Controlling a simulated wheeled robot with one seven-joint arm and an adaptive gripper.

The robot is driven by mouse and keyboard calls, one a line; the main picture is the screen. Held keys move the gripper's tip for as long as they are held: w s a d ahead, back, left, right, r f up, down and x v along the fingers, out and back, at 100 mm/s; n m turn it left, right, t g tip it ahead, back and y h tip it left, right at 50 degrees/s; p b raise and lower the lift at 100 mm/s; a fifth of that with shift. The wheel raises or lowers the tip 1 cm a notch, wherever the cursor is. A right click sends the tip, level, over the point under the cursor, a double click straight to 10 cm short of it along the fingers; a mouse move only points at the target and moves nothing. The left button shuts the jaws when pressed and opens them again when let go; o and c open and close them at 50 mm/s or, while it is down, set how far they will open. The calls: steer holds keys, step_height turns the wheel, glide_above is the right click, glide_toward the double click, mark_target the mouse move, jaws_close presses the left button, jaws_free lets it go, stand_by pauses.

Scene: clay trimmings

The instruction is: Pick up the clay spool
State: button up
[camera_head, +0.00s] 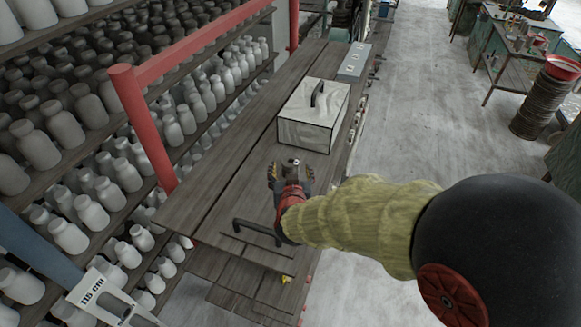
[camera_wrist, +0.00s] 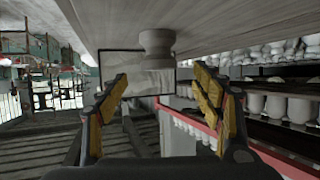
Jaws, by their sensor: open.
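The clay spool (camera_wrist: 158,43) is a small pale grey piece with a narrow waist and wider ends. In the wrist view, which looks upside down, it stands on the wooden table just beyond my open fingertips. In the head view a small grey piece, seemingly the spool (camera_head: 294,162), shows at the fingertips, partly hidden by my gripper. My gripper (camera_head: 290,172) is low over the table, with its yellow-padded fingers spread. In the wrist view my gripper (camera_wrist: 161,77) has nothing between its fingers, and the spool is roughly centred between them.
A white box (camera_head: 306,133) with a black handle stands close behind the spool. A grey case (camera_head: 354,62) lies farther back. Shelves of pale jars (camera_head: 90,213) and a red post (camera_head: 145,128) line the left. A dark bar handle (camera_head: 257,231) lies nearer me. Bare tabletop (camera_head: 225,160) is left.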

mark_target(290, 163)
steer(key=x, duration=0.7)
steer(key=shift+w+d+f+p, duration=0.1)
steer(key=shift+w+f+p, duration=0.05)
steer(key=shift+f+p, duration=0.3)
steer(key=shift+c, duration=1.4)
steer(key=c, duration=1.1)
steer(key=shift+r, duration=0.1)
steer(key=shift+c, duration=0.5)
